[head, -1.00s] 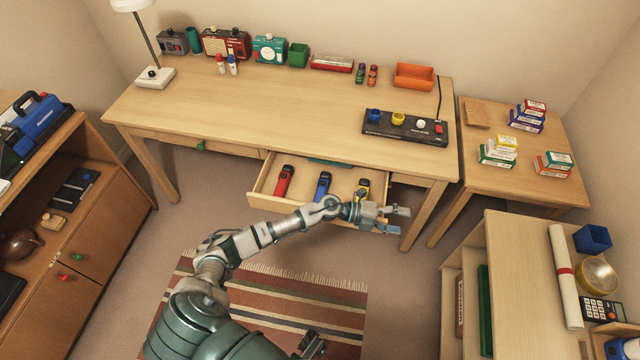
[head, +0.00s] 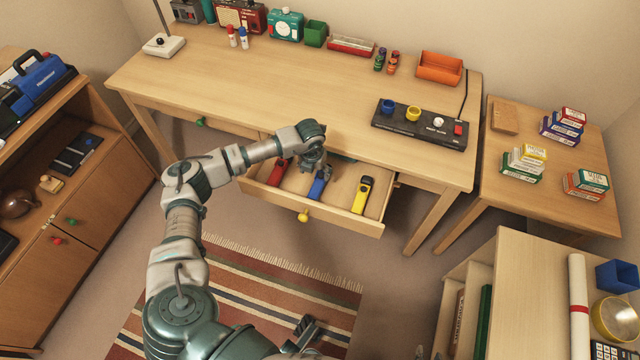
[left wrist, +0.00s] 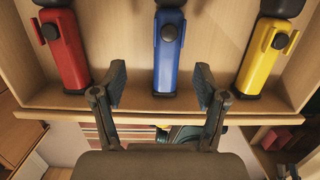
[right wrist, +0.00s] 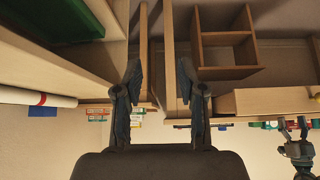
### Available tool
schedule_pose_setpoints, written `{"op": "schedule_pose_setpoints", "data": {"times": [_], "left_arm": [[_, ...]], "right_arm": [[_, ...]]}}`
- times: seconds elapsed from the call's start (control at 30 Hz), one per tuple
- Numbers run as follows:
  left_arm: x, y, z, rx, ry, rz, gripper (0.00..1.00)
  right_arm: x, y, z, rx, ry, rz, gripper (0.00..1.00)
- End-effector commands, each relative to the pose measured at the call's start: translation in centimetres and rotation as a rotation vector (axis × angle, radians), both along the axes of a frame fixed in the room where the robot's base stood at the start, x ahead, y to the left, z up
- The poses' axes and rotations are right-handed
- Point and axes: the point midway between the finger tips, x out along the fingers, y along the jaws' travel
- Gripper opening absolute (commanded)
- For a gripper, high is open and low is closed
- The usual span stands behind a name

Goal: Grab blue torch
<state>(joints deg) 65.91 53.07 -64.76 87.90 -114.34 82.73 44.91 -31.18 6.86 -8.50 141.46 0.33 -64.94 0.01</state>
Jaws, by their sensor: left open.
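The blue torch (head: 319,184) lies in the open desk drawer, between a red torch (head: 277,173) and a yellow torch (head: 362,195). My left gripper (head: 314,167) is over the drawer and hides part of the blue torch in the head view. In the left wrist view the blue torch (left wrist: 168,60) stands out between and beyond the open fingers of my left gripper (left wrist: 160,85); nothing is between the fingertips. My right gripper (right wrist: 160,78) is open and empty in the right wrist view, away from the drawer.
The drawer front (head: 335,220) with its yellow knob (head: 303,215) borders the torches. The desk top (head: 270,85) lies above and behind, with a black control panel (head: 418,124) on it. A shelf unit (head: 520,270) stands at the right.

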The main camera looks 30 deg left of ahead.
Motion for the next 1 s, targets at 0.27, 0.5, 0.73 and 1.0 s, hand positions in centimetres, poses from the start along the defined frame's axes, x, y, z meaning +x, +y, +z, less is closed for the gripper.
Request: {"op": "schedule_pose_setpoints", "data": {"times": [0.27, 0.5, 0.73, 1.0], "left_arm": [[0.4, 0.1, -2.9, -0.001, -0.001, 0.000, 0.73], [1.2, -0.5, -6.4, -0.003, 0.002, 0.000, 0.73], [1.5, -0.4, -7.8, -0.003, -0.002, 0.000, 0.73], [1.5, -0.5, -7.6, -0.001, -0.002, 0.000, 0.50]], "right_arm": [[2.2, 0.9, 0.9, 0.030, -0.128, 0.006, 0.40], [4.9, 2.1, 2.5, 0.077, -0.309, 0.015, 0.40], [6.2, 2.6, 4.0, 0.103, -0.415, 0.018, 0.40], [6.2, 2.5, 4.0, 0.105, -0.415, 0.018, 0.40]]}}
